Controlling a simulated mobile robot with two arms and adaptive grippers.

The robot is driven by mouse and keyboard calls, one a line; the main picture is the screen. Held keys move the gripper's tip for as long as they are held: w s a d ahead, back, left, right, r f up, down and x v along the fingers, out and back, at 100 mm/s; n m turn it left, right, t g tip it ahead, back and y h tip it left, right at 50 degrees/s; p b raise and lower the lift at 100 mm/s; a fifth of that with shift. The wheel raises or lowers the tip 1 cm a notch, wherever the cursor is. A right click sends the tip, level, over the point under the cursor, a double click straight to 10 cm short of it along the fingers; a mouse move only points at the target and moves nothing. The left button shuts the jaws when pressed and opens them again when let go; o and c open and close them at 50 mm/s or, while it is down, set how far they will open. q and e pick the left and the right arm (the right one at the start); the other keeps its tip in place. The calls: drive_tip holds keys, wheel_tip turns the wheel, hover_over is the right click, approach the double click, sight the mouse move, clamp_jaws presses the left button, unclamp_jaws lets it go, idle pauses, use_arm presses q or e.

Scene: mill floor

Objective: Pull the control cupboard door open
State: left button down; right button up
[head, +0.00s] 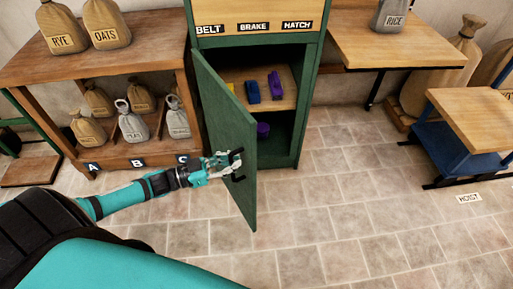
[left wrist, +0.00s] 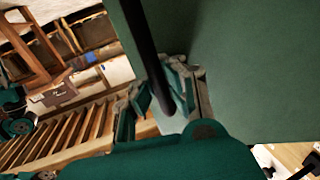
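The green control cupboard (head: 312,90) stands at the back centre. Its door (head: 228,125) hangs from the left side and stands well open, swung out towards me, so the inside shows. The door's black handle (head: 239,176) is near its free edge; the handle bar (left wrist: 148,50) also shows in the left wrist view. My left gripper (head: 226,165) is at the handle, with its fingers (left wrist: 162,95) closed around the bar. The green door panel (left wrist: 240,60) fills the right of the left wrist view. My right gripper is not in view.
Inside the cupboard, a shelf holds a blue object (head: 252,92) and a purple one (head: 275,85); another purple object (head: 263,129) sits below. A wooden sack rack (head: 110,65) stands close left of the door. A table (head: 400,45) is right. Tiled floor is clear in front.

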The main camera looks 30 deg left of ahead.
use_arm(q)
drive_tip(key=s+a+m+g+h, duration=0.2)
drive_tip(key=s+a+g, duration=0.1)
drive_tip(key=s+a, duration=0.5)
drive_tip(key=shift+s+a+m+h+b, duration=0.35)
drive_tip(key=shift+a+m+h+b, duration=0.05)
drive_tip(key=shift+a, duration=0.8)
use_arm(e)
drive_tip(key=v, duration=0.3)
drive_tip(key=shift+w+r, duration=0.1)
use_arm(q)
drive_tip(key=c, duration=1.3)
unclamp_jaws()
drive_tip(key=shift+c, duration=0.2)
drive_tip(key=v, duration=1.2)
drive_tip(key=shift+w+a, duration=0.1)
drive_tip(key=shift+a, duration=0.05)
